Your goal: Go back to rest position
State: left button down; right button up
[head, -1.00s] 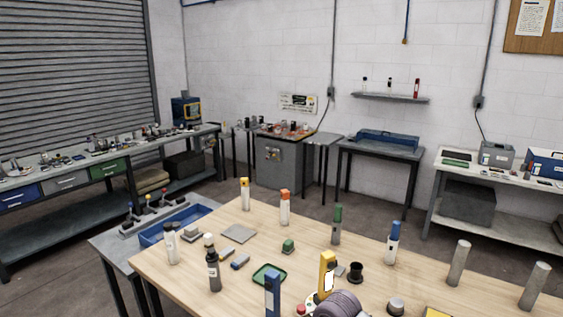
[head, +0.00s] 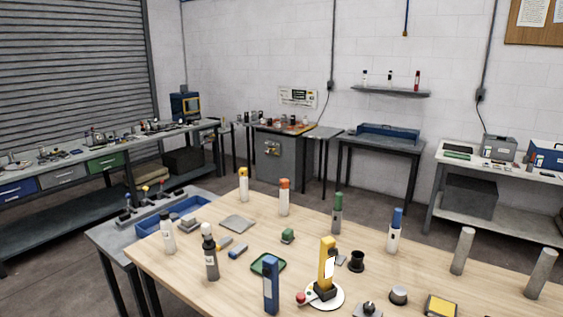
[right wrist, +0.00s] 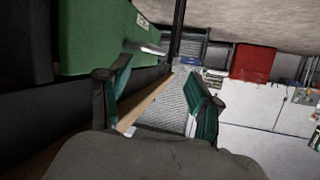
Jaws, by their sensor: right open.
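My right gripper (right wrist: 160,95) shows in the right wrist view. Its two dark fingers with teal pads stand apart, with nothing between them. Beyond them are a grey ribbed surface and a strip of wooden edge. The right wrist view is turned, with the wall and floor tilted. Neither gripper shows in the head view now, and my left gripper is in no frame. The wooden table (head: 200,285) in the head view holds several bottles, a yellow device (head: 326,268) on a white round base, and a green tray (head: 268,264).
In the right wrist view a green panel (right wrist: 95,35) is close on the left and a red cabinet (right wrist: 252,63) is farther off. In the head view two grey cylinders (head: 463,250) stand at the table's right. A blue tray (head: 160,222) sits on the side bench.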

jog(key=s+d+f+m+g+h+b, duration=0.1)
jog(key=s+d+f+m+g+h, duration=0.1)
jog(key=s+d+f+h, duration=0.4)
jog(key=s+d+f+m+g+h, duration=0.1)
jog(key=s+d+f, duration=0.4)
jog(key=s+f, duration=0.65)
jog(key=s+d+f+g, duration=0.1)
jog(key=s+f+g, duration=0.1)
jog(key=s, duration=0.5)
jog(key=s+d+f+g+h+b, duration=0.1)
jog(key=s+d+f+g, duration=0.1)
jog(key=s, duration=0.5)
jog(key=s+d+f+m+g+h, duration=0.1)
jog(key=s+f+g, duration=0.1)
jog(key=s+f, duration=0.2)
jog(key=s, duration=0.3)
jog(key=shift+s+d+g, duration=0.2)
jog(key=shift+d+g, duration=0.1)
